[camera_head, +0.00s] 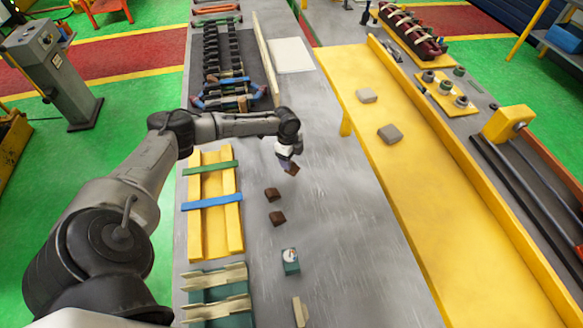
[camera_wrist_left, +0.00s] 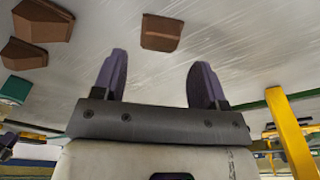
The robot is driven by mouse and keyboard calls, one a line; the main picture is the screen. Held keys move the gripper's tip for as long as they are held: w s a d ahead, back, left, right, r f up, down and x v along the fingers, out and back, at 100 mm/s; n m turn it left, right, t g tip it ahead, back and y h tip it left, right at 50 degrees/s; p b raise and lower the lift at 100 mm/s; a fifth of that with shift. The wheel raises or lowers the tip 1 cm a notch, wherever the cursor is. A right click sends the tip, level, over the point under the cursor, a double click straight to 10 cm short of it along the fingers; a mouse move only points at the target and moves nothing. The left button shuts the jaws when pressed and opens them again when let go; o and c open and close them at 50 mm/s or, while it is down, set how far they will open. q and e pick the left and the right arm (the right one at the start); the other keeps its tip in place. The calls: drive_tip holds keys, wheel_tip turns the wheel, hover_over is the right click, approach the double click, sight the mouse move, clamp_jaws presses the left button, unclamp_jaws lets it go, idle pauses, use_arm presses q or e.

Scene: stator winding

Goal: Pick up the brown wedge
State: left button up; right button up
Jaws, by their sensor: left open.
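Two more brown wedges, an upper one (camera_head: 273,194) and a lower one (camera_head: 277,218), lie nearer on the bench; both also show at the left of the wrist view (camera_wrist_left: 43,19) (camera_wrist_left: 23,54). My right gripper is not in view.
A yellow rack (camera_head: 194,228) with green and blue bars stands left of the wedges. A teal block (camera_head: 291,268) and a beige strip (camera_head: 300,312) lie nearer. Bench right of the wedges is clear.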

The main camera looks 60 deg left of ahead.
sight(292, 166)
use_arm(q)
drive_tip(key=shift+w+d+f, duration=0.1)
drive_tip(key=shift+d+f, duration=0.05)
drive_tip(key=shift+f, duration=0.9)
drive_tip(key=shift+d+f, duration=0.15)
drive_tip(key=shift+f, duration=0.9)
drive_tip(key=shift+c, duration=0.3)
drive_tip(key=c, duration=1)
drive_tip(key=shift+o, duration=0.2)
drive_tip(key=shift+r, duration=0.1)
